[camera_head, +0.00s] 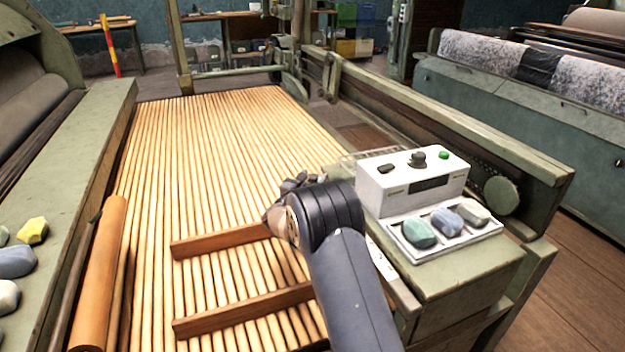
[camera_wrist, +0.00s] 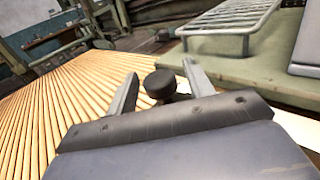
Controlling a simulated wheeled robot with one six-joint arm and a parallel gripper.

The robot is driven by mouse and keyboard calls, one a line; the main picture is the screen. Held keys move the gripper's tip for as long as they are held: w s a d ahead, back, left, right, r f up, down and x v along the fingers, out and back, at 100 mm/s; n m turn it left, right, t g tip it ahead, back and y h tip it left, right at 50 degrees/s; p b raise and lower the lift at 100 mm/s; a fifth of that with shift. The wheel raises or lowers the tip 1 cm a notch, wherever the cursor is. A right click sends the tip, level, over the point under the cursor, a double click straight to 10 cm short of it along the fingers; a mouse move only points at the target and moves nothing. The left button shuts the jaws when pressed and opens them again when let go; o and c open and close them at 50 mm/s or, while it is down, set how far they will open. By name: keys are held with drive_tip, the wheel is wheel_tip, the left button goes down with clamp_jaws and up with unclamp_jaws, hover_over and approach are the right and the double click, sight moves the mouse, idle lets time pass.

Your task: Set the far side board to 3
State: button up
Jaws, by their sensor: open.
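Two brown wooden boards lie across the slatted apron (camera_head: 215,150). The far one (camera_head: 220,241) runs right until my arm hides its end; the near one (camera_head: 240,311) lies parallel, closer to me. My gripper (camera_head: 291,184) is above the apron's right part, by the far board's right end. In the wrist view my gripper (camera_wrist: 161,86) has its jaws apart. A dark round knob (camera_wrist: 160,84) shows between the fingers, and I cannot tell whether they touch it. A pale strip (camera_head: 381,262) lies along the right edge, partly behind my arm; no marks on it are readable.
A white control box (camera_head: 413,182) and a tray (camera_head: 487,229) of coloured tufts stand on the right ledge. A wire rack (camera_wrist: 230,22) is on the ledge in the wrist view. An orange roller (camera_head: 98,270) lies at left. The apron beyond my gripper is clear.

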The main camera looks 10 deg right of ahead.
clamp_jaws()
idle(0.4)
